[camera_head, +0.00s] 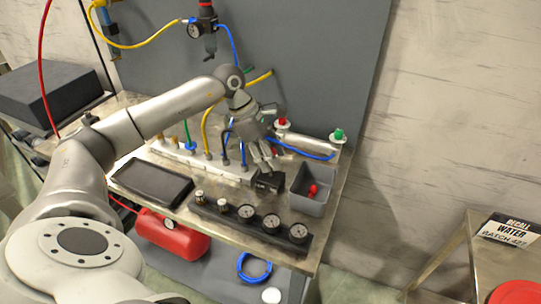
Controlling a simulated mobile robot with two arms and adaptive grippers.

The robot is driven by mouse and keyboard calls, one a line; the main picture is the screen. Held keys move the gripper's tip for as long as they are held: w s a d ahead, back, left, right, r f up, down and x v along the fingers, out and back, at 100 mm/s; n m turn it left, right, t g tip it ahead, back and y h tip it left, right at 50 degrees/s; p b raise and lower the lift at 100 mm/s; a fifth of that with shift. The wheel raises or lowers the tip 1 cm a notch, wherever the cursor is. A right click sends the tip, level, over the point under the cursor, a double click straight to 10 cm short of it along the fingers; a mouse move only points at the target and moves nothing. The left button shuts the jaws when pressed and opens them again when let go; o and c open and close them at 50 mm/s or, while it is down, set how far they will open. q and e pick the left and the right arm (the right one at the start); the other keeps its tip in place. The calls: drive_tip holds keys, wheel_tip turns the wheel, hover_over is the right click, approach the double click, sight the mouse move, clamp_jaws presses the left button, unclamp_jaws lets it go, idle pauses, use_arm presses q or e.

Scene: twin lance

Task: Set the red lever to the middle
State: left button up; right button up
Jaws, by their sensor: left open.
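A small red-topped part (282,122) stands on a pale round base at the back of the bench, just right of my left gripper. It may be the red lever; its position is too small to read. My left gripper (265,163) reaches down over the bench with its fingers apart. No object shows between them. The fingertips are just above or behind a small black box (268,184); I cannot tell whether they touch it. A red piece (312,190) shows in a grey bin (318,208). My right gripper is out of view.
A similar green-topped part (338,135) stands at the back right. A manifold (200,160) with several coloured hoses lies left of the gripper. A black tray (152,184) and a gauge block (250,228) lie in front. A red tank (172,237) sits below.

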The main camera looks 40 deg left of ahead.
use_arm(q)
drive_tip(key=shift+f, duration=0.1)
drive_tip(key=shift+a, duration=0.1)
drive_tip(key=v, duration=1.2)
